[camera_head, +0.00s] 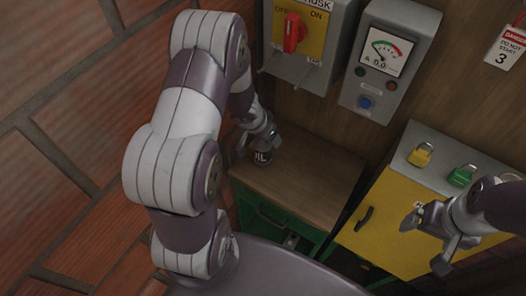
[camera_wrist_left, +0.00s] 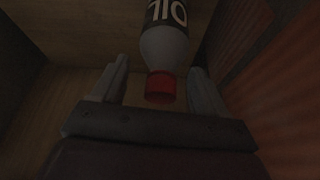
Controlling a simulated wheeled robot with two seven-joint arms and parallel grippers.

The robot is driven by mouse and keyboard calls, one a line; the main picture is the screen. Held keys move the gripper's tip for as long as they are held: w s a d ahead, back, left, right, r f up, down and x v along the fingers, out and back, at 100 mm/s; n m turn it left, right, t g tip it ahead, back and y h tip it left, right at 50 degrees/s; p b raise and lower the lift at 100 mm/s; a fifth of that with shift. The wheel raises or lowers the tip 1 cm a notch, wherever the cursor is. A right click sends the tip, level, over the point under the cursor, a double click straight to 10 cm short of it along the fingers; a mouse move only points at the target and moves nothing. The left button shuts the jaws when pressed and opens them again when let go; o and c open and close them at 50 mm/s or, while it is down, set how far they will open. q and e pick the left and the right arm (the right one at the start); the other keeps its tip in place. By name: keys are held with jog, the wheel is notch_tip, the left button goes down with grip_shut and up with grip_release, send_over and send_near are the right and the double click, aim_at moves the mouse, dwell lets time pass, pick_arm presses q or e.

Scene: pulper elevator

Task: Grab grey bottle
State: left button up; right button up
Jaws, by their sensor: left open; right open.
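The grey bottle (camera_head: 262,157), with a black label reading OIL, stands on the wooden top of a green cabinet in the head view. In the left wrist view the bottle (camera_wrist_left: 166,48) shows its grey shoulder and red cap. My left gripper (camera_head: 257,147) is at the bottle and partly hides it. In the left wrist view my left gripper (camera_wrist_left: 160,68) is open, with a finger on either side of the red cap and gaps visible. My right gripper (camera_head: 426,243) is open and empty, in front of the yellow cabinet.
The green cabinet's wooden top (camera_head: 310,178) is clear right of the bottle. A brick wall (camera_head: 65,130) is close on the left. A switch box (camera_head: 305,40) and meter box (camera_head: 388,58) hang behind.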

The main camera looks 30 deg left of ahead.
pick_arm(q)
grip_shut()
jog(key=shift+s+r, duration=0.1)
dwell(0.3)
